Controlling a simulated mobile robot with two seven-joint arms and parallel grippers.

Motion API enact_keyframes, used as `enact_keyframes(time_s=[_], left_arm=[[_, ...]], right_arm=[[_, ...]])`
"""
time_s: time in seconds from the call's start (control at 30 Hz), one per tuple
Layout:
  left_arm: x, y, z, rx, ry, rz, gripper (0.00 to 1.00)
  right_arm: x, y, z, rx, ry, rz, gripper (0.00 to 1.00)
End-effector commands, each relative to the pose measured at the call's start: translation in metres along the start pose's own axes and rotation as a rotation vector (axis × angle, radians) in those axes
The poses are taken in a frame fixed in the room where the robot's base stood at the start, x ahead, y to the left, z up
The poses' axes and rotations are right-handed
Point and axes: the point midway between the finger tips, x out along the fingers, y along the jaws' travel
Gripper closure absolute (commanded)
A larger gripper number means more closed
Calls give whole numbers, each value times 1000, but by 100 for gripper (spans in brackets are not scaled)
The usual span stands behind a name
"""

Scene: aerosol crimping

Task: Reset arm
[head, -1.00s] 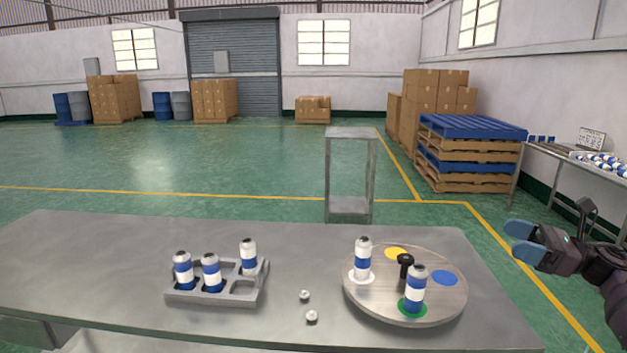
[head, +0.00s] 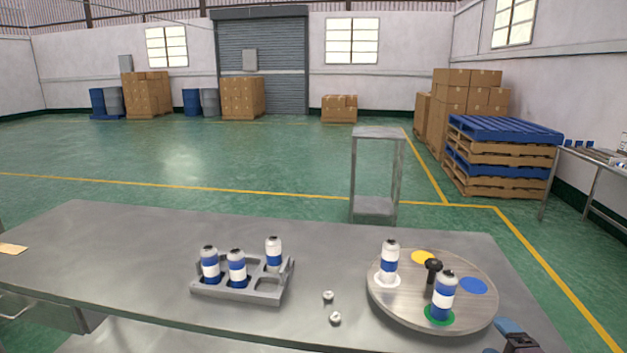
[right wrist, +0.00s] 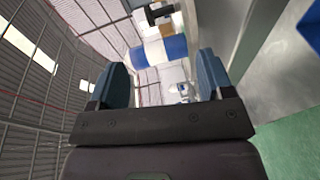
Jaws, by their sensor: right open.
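My right gripper (head: 512,332) is at the bottom right of the head view, by the table's right front edge and apart from the turntable. Its blue fingers are open and empty in the right wrist view (right wrist: 160,78). A blue-banded can (head: 443,300) stands upright on the green spot of the round turntable (head: 400,310); a can also shows sideways beyond the fingers in the right wrist view (right wrist: 165,48). Another can (head: 389,262) stands on the white spot. The grey rack (head: 262,294) holds three cans. My left gripper is out of view.
Two small pale caps (head: 328,296) lie on the metal table (head: 130,260) between rack and turntable. A black knob (head: 433,265) rises from the turntable's middle. The table's left part is mostly clear, with a tan card (head: 12,249) at its edge.

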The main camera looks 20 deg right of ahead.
Motion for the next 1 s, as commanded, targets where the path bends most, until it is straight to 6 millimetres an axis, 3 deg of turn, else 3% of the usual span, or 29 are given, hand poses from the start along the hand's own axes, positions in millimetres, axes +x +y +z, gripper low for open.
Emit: enact_keyframes(time_s=[0.2,0.5,0.7,1.0], left_arm=[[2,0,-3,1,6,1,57],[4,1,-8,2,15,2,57],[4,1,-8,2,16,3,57],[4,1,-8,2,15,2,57]], right_arm=[[-45,-52,-28,346,-189,-245,26],[-127,-105,-78,760,-482,-582,26],[-169,-118,-104,910,-623,-730,26],[-210,-122,-129,1028,-761,-868,26]])
